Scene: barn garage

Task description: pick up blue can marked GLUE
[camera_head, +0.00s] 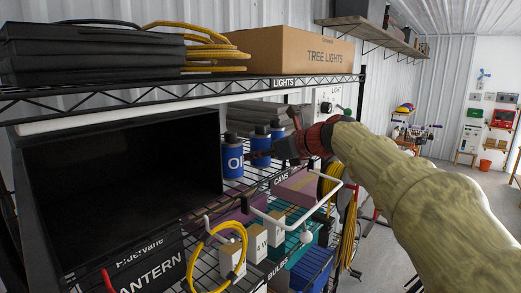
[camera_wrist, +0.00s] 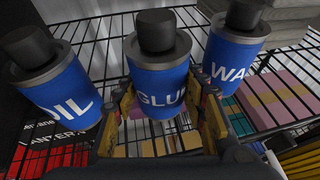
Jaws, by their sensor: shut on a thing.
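The blue can marked GLUE (camera_wrist: 158,78) has a dark cap and stands upright between the two fingers of my gripper (camera_wrist: 165,105) in the wrist view. The gripper is shut on its sides. In the head view the same can (camera_head: 260,148) is in the middle of a row of blue cans, with my gripper (camera_head: 277,152) reaching it from the right. I cannot tell whether its base touches the wire shelf.
A blue can marked OIL (camera_head: 233,160) is close on the left and a third blue can (camera_head: 277,134) close on the right, marked WA in the wrist view (camera_wrist: 234,48). A black screen (camera_head: 125,180) stands left. An upper shelf (camera_head: 300,82) spans above.

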